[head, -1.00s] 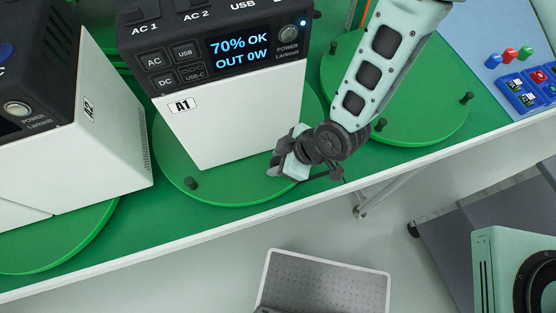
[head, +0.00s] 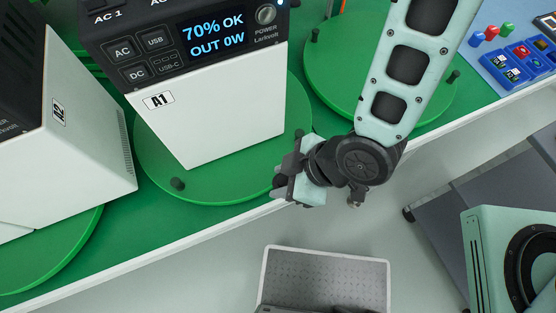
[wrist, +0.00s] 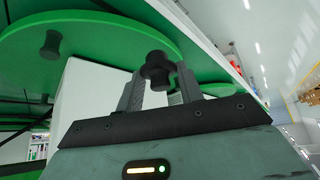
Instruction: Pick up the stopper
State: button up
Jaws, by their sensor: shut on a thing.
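A black waisted stopper (wrist: 157,70) stands between the fingertips of my gripper (wrist: 160,88) in the wrist view, and the fingers are shut on it. In the head view my gripper (head: 279,188) is at the front right rim of the green turntable (head: 220,188) under the power station marked A1 (head: 215,110). I cannot make out the held stopper clearly there. Another black stopper (head: 177,184) stands upright on the same turntable, front left, and also shows in the wrist view (wrist: 50,45).
The power station marked A2 (head: 75,130) stands at the left. A second turntable (head: 335,80) with a black peg (head: 453,77) is behind my arm. The table's white front edge (head: 130,253) runs just below my gripper. A grey tray (head: 325,270) is lower down.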

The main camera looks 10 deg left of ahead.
jog(key=s+p, duration=0.1)
jog(key=p, duration=0.1)
jog(key=d+r+p, duration=0.1)
jog(key=p, duration=0.1)
jog(key=shift+s, duration=0.35)
jog(key=s+d+p, duration=0.4)
jog(key=s+p, duration=0.3)
jog(key=shift+s+d+f+p, duration=0.2)
jog(key=shift+d+f+p, duration=0.15)
jog(key=shift+f, duration=0.1)
jog(key=shift+w, duration=0.1)
